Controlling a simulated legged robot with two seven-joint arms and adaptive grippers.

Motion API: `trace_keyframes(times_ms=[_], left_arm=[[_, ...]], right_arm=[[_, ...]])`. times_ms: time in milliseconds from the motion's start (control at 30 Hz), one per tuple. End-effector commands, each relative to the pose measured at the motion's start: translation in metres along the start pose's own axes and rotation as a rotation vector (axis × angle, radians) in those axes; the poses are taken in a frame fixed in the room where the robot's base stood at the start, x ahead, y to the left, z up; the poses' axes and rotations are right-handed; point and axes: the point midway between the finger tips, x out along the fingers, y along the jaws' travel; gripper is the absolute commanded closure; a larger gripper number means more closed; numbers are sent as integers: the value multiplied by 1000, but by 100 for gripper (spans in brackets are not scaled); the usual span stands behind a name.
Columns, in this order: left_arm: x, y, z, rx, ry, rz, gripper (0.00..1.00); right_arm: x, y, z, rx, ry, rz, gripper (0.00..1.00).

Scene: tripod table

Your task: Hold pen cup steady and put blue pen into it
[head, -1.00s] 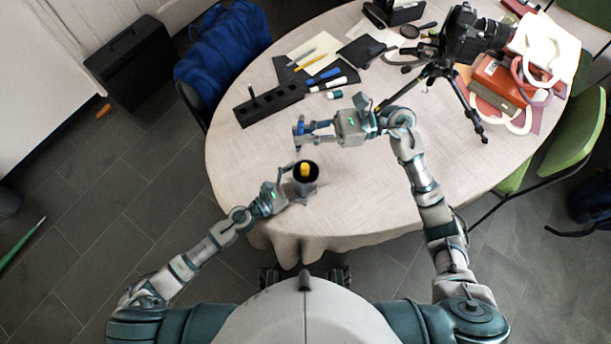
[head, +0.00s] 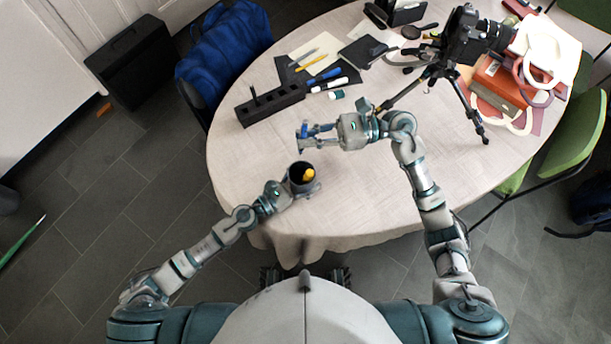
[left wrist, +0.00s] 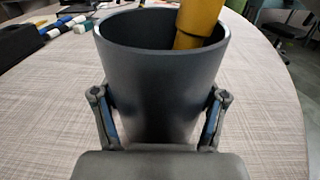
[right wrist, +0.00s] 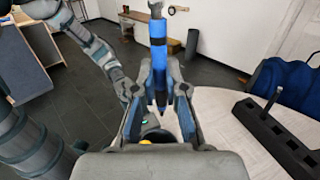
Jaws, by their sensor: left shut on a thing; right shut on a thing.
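The dark grey pen cup (head: 294,182) stands near the table's front left edge with a thick yellow pen (head: 308,174) leaning in it. My left gripper (left wrist: 160,112) is shut around the cup's sides, one finger on each side in the left wrist view, where the cup (left wrist: 160,75) and yellow pen (left wrist: 198,22) show large. My right gripper (head: 304,137) is shut on the blue pen (right wrist: 158,62) and holds it roughly upright, dark tip down. The pen is above and just beyond the cup in the head view, outside it. The cup is mostly hidden behind my gripper in the right wrist view.
A black slotted holder (head: 270,105) lies beyond the cup at the left. Pens, markers and a dark mat (head: 290,72) lie behind it. A camera on a tripod (head: 462,75) stands at the right. The table between holder and cup is clear.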

Motion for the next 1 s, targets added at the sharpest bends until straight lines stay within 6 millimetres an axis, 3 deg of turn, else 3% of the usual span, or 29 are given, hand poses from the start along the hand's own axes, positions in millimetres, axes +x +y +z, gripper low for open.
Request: trace_keyframes(times_ms=[1000], left_arm=[[1,0,0,2,1,1,69]], right_arm=[[-1,2,-72,3,-1,-1,100]])
